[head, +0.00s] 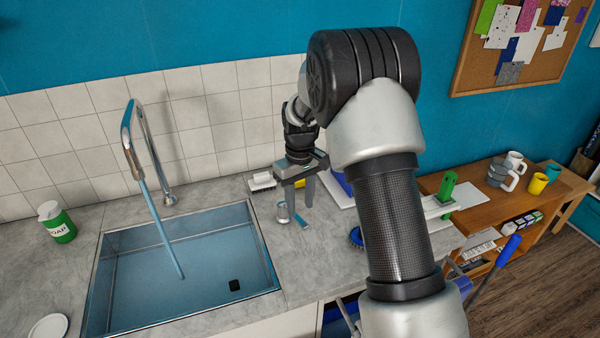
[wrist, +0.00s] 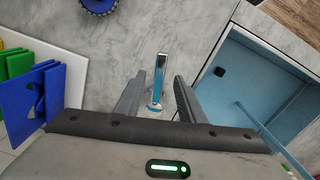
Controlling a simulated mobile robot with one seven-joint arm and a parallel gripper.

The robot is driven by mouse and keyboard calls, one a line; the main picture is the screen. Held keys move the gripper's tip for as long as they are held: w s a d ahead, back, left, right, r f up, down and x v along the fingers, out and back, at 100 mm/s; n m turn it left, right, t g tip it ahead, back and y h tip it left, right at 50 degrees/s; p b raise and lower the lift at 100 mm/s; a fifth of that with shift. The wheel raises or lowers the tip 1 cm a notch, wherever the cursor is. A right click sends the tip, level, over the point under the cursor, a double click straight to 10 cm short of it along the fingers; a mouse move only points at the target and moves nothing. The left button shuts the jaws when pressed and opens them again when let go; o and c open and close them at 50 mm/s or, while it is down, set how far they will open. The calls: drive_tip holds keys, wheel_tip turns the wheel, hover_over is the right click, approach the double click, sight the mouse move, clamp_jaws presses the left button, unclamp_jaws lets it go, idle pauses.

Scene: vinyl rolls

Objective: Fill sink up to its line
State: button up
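The sink (head: 115,258) is a blue-tinted basin set in the counter, with a dark square drain (head: 234,285) on its floor. A blue stream of water (head: 165,232) runs into it from the chrome faucet (head: 150,140). I cannot make out a fill line or the water level. Right of the sink stands a short metal control with a blue-marked lever (head: 301,221); in the wrist view the lever (wrist: 160,72) shows between and beyond the fingertips. My gripper (head: 297,196) is open and empty, pointing down above the control; contact is not visible.
A green soap bottle (head: 57,222) and a white dish (head: 48,328) are left of the sink. A blue round brush (head: 356,237) and a rack with coloured boards (wrist: 30,85) are to the right.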

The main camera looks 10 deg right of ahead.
wheel_tip(320, 180, up, 13)
idle(7.4)
